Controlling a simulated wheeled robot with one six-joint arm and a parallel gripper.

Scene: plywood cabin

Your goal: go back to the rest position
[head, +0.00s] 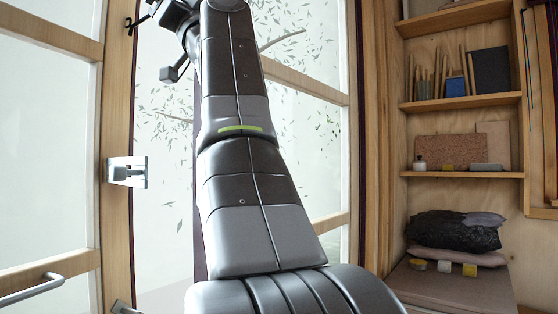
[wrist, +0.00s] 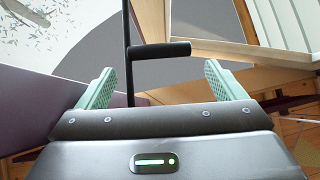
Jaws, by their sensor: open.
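My gripper (wrist: 159,68) is open in the wrist view, with its two mint-green fingers wide apart. A black bar-shaped handle (wrist: 160,50) on a thin dark upright shows just beyond the fingertips, across the gap. The fingers are not closed on it. I cannot tell whether anything touches it. In the head view my arm rises through the middle and leaves at the top; the fingers cannot be made out there.
A glazed wooden door or window frame (head: 117,120) with a metal latch plate (head: 127,171) stands left of my arm. A pale bar handle (head: 30,290) is at the lower left. Wooden shelves (head: 465,102) with books, boxes and a dark bag (head: 455,230) stand at the right.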

